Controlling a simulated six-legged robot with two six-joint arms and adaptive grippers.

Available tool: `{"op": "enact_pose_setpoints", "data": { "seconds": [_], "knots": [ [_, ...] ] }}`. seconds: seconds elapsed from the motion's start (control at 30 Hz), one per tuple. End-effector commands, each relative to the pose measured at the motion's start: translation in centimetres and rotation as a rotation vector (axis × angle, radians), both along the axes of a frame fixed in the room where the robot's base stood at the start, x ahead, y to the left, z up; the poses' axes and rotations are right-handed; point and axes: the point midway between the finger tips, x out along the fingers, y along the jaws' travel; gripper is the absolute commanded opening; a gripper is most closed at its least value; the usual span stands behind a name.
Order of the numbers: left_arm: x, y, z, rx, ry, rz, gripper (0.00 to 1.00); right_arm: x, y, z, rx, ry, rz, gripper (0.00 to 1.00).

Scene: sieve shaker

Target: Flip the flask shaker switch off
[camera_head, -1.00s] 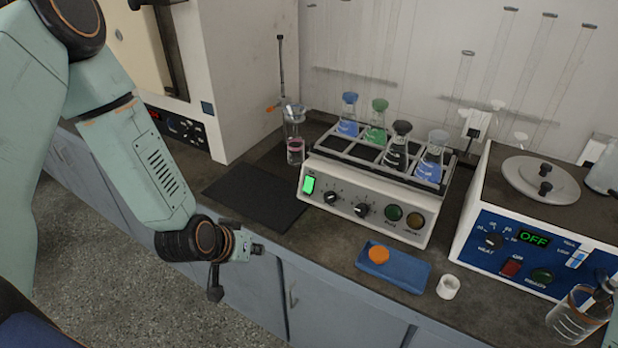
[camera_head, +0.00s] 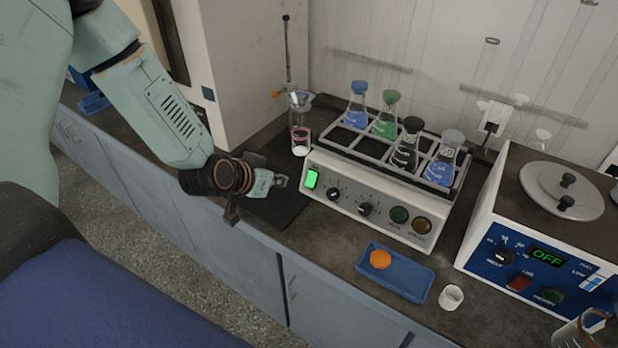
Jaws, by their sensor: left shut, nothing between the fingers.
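The flask shaker (camera_head: 372,203) is a pale box on the bench with several stoppered flasks in the rack on top. Its switch (camera_head: 312,179) is a lit green rocker at the left end of the front panel. My left gripper (camera_head: 283,181) is shut and empty. In the picture its tip is just left of the switch, with a small gap between them. I cannot tell the exact depth of that gap. My right gripper is not in view.
A glass vessel (camera_head: 300,140) stands behind the gripper, left of the shaker. A dark mat (camera_head: 275,208) lies under the gripper. A blue tray (camera_head: 408,277) with an orange cap and a white cup (camera_head: 451,297) sit in front. A blue-fronted bath (camera_head: 525,275) showing OFF is at right.

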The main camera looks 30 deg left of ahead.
Motion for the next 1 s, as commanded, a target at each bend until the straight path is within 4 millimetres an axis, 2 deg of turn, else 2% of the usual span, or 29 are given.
{"op": "enact_pose_setpoints", "data": {
  "seconds": [0.37, 0.53, 1.0],
  "knots": [
    [-0.4, 0.0, 0.0, 0.022, -0.003, -0.02, 0.0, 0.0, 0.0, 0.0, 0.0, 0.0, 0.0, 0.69],
    [0.2, -0.1, -0.6, 0.025, -0.002, -0.023, 0.0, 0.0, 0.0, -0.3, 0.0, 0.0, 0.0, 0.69],
    [6.4, -1.0, -5.8, 0.027, -0.002, -0.026, 0.0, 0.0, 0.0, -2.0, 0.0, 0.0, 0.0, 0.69]
  ]
}}
